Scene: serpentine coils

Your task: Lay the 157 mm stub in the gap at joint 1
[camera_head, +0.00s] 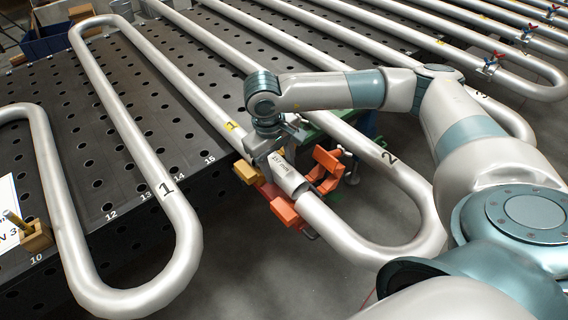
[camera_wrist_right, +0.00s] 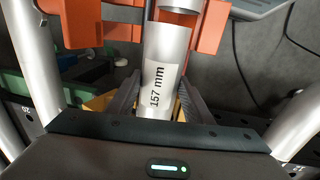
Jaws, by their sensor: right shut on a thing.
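The stub, a short silver tube with a white "157 mm" label, shows in the head view (camera_head: 287,175) and in the right wrist view (camera_wrist_right: 162,75). My right gripper (camera_head: 272,160) is shut on it; its two fingers flank the stub in the right wrist view (camera_wrist_right: 158,105). The stub lies roughly in line between the long tube with the yellow "1" tag (camera_head: 231,127) and the cut end of the curved tube marked 2 (camera_head: 318,212). The stub's near end is close to that cut end; whether they touch is unclear. The gripper hides the stub's far end. My left gripper is out of view.
Orange clamp blocks (camera_head: 327,166) stand beside the stub, with another orange block (camera_head: 287,212) by the curved tube's end. A yellow block (camera_head: 245,172) sits at the table edge. Serpentine tubes (camera_head: 120,130) cover the dark perforated table (camera_head: 75,150). A blue bin (camera_head: 48,42) stands at the back left.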

